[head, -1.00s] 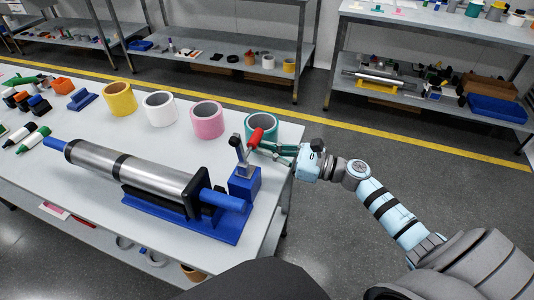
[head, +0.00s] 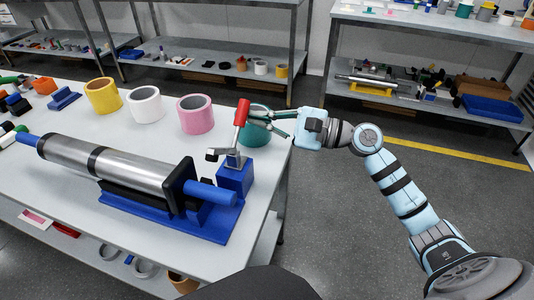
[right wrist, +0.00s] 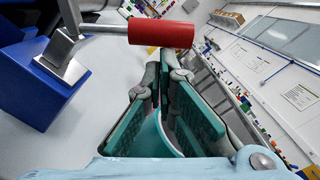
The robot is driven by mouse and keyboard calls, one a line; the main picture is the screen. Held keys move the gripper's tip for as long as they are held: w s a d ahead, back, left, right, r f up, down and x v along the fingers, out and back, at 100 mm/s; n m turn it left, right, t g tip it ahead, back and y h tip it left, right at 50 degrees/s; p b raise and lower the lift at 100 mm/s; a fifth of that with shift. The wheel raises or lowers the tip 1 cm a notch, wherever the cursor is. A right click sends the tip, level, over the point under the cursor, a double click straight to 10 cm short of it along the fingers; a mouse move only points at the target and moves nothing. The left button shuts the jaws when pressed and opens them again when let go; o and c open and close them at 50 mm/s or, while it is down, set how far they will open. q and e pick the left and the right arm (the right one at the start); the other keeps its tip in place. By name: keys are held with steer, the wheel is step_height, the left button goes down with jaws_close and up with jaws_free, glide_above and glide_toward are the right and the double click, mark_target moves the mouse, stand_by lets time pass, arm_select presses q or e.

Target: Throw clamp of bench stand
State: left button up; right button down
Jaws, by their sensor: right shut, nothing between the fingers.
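The bench stand (head: 207,222) is blue and carries a silver cylinder (head: 120,166) with blue rod ends. Its clamp has a red handle (head: 241,112), which stands nearly upright above a blue block (head: 236,176). The clamp's metal arm with a dark tip (head: 214,153) points left, toward the cylinder's end plate. My right gripper (head: 272,119) is shut and empty, just right of the handle. In the right wrist view, the red handle (right wrist: 161,33) lies across the picture beyond the fingertips (right wrist: 170,62). I cannot tell whether they touch. My left gripper is out of view.
A teal roll (head: 254,137) stands close behind the clamp and fingers. Pink (head: 195,120), white (head: 146,107) and yellow (head: 103,98) rolls line the table's (head: 80,238) back. The table's right edge is below my right gripper; open floor lies beyond.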

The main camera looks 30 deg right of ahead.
mark_target(246, 110)
steer(key=r+n+b, duration=0.1)
steer(key=n, duration=0.1)
steer(key=s+a+r+n+b, duration=0.1)
steer(key=n+b, duration=0.1)
steer(key=r+n+b, duration=0.1)
steer(key=n+b, duration=0.1)
steer(key=shift+s+a+r, duration=0.25)
steer(key=shift+s+a, duration=0.05)
arm_select(q)
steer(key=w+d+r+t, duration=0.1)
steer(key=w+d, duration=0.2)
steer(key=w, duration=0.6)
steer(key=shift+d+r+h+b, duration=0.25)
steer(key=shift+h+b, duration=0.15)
steer(key=shift+b, duration=0.05)
arm_select(e)
steer(key=shift+s+a+r+n+g, duration=0.35)
steer(key=shift+r+n, duration=0.15)
steer(key=shift+n, duration=0.3)
